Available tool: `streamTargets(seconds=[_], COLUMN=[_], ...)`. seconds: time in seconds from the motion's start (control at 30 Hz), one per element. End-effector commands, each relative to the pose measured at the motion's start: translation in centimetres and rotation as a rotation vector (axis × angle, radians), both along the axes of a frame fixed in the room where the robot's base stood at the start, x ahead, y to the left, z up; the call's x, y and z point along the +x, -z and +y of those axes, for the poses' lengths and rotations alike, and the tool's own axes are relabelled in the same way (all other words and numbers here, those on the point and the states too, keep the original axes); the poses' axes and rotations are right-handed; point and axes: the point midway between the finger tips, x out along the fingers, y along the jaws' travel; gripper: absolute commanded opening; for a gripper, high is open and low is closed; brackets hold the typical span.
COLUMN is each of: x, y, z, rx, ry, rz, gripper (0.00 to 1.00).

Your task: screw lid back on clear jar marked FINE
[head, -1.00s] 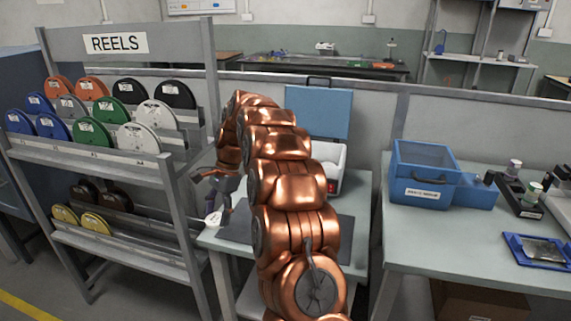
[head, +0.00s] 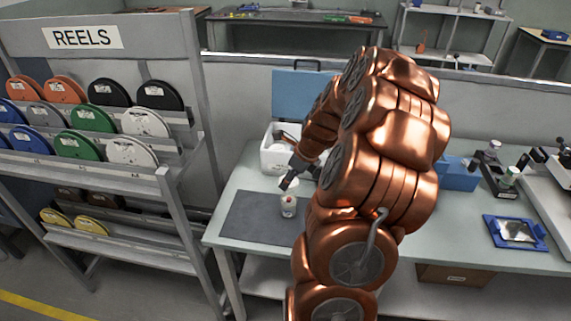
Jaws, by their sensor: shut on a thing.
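A small pale jar (head: 289,207) with a reddish mark stands upright on the dark grey mat. Its lettering is too small to read. My gripper (head: 287,184) is just above the jar, pointing down and to the left. It is shut on a small pale thing, which looks like the lid (head: 284,182), mostly hidden by the fingers. I cannot tell whether the lid touches the jar's rim.
The dark mat (head: 245,218) lies on the pale bench (head: 225,187). A white box (head: 273,158) with a raised blue lid stands behind. The reel rack (head: 172,190) is at left. A blue bin (head: 461,174) and blue tray (head: 515,231) are at right. My arm hides the bench's middle.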

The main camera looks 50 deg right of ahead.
Motion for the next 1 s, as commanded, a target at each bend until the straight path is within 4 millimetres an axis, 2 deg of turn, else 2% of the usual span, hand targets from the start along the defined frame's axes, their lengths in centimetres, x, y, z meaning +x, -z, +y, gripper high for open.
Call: streamTargets(seconds=[0.13, 0.37, 1.0], x=[-0.7, -0.6, -0.6], y=[-0.3, 0.5, 4.5], z=[-0.1, -0.1, -0.2], rx=[0.0, 0.0, -0.002], ry=[0.044, 0.044, 0.045], rz=[0.001, 0.001, -0.001], gripper=[0.47, 0.47, 0.47])
